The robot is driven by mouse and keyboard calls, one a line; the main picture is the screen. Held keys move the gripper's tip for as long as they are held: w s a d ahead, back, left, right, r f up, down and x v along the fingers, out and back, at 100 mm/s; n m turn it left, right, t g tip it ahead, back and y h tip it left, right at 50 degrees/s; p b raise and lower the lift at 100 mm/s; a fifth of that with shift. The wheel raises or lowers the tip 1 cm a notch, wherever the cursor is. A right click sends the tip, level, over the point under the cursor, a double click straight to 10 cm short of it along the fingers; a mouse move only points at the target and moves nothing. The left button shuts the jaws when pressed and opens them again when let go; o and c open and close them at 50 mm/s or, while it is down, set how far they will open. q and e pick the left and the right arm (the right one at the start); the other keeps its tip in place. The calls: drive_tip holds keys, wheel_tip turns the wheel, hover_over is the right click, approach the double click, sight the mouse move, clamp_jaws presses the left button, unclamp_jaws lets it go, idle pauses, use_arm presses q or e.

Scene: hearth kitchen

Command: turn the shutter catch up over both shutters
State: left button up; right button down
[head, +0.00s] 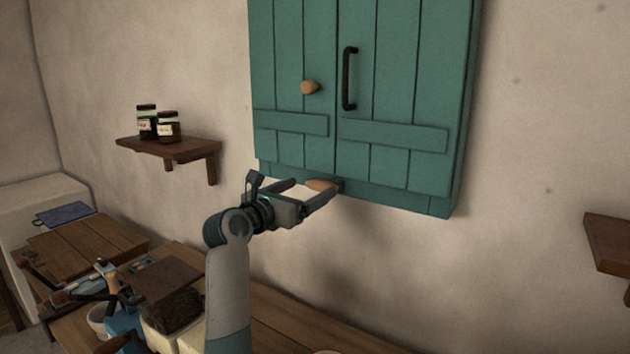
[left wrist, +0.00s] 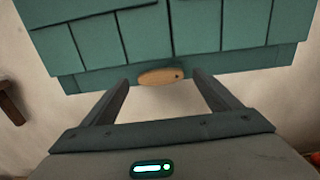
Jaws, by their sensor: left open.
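Two green plank shutters, the left one (head: 288,60) and the right one (head: 400,90), are closed on the wall. The left has a round wooden knob (head: 310,87), the right a black bar handle (head: 349,78). The wooden shutter catch (head: 322,185) lies sideways on the green bottom rail, below the seam. It also shows in the left wrist view (left wrist: 161,76), with a dark pin at its right end. My left gripper (head: 309,187) is open, its fingers pointing at the catch, one to each side. The catch appears just beyond the fingertips; contact cannot be told. My right gripper is not in view.
A wall shelf (head: 185,150) with two jars (head: 158,124) is to the left. Another shelf (head: 608,243) is at the right edge. Below is a wooden counter (head: 285,325) with several items at its left. The wall right of the shutters is clear.

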sight(319, 183)
use_arm(q)
drive_tip(key=shift+p+x, duration=0.45)
drive_tip(key=shift+x, duration=1.55)
drive_tip(key=c, duration=1.5)
